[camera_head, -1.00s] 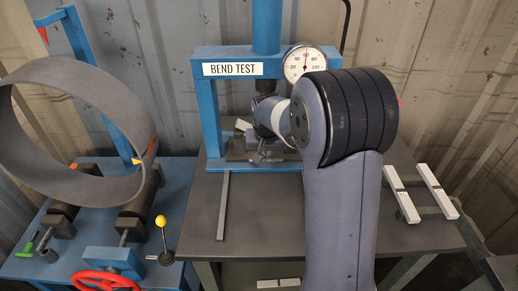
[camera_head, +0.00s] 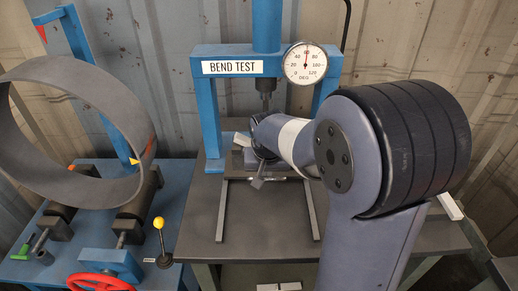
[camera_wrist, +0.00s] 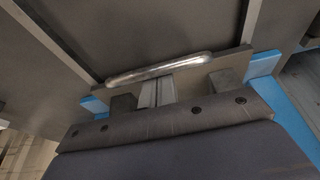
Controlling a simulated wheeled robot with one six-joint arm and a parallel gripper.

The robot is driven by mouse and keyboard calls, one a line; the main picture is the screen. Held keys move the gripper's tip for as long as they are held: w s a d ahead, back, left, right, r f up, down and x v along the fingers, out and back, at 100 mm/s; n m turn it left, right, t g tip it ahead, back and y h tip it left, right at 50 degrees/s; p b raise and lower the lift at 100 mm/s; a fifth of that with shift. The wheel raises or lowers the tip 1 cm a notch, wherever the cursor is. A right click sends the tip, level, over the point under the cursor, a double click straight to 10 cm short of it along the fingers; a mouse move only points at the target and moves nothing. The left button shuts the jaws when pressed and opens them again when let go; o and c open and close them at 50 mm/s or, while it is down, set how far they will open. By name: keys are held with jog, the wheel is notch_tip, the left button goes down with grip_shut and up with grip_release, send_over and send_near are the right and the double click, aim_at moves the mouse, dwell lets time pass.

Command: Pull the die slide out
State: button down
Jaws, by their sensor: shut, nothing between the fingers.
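The blue bend test press (camera_head: 212,110) stands at the back of the grey table. Under it is the die slide, whose front edge (camera_head: 238,179) shows between two rails, left (camera_head: 222,212) and right (camera_head: 311,210). In the wrist view a bright metal handle bar (camera_wrist: 130,76) lies along the front of the slide. My gripper (camera_head: 257,183) is at the slide's front; its pale fingers (camera_wrist: 157,84) are shut together and empty, with their tips close to the handle bar. I cannot tell whether they touch it. My wrist hides part of the slide.
A pipe ring (camera_head: 130,110) rests on rollers at the left, near a yellow-knobbed lever (camera_head: 159,224) and a red handwheel (camera_head: 100,282). A pale bar (camera_head: 450,206) lies at the right, partly behind my arm. The table between the rails is clear.

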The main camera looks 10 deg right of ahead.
jog(key=shift+s+a+b, duration=0.15)
jog(key=shift+s+a, duration=0.25)
jog(key=shift+s, duration=1.55)
jog(key=shift+s+a+b, duration=0.15)
jog(key=shift+s+a, duration=0.25)
jog(key=shift+s, duration=1.55)
jog(key=shift+s+a+b, duration=0.15)
jog(key=shift+s+a, duration=0.25)
jog(key=shift+s, duration=1.55)
notch_tip(320, 180, up, 7)
jog(key=w+p, duration=0.1)
jog(key=p, duration=0.5)
jog(key=shift+w+d, duration=0.15)
jog(key=f+b, duration=0.4)
jog(key=f, duration=0.1)
jog(key=s+f+b, duration=0.1)
jog(key=f+b, duration=0.1)
jog(key=shift+s+f, duration=0.1)
jog(key=shift+f, duration=0.15)
jog(key=shift+w+r, duration=0.25)
jog(key=shift+w, duration=0.6)
jog(key=shift+w+d, duration=0.1)
jog(key=shift+w, duration=0.2)
jog(key=shift+s, duration=0.1)
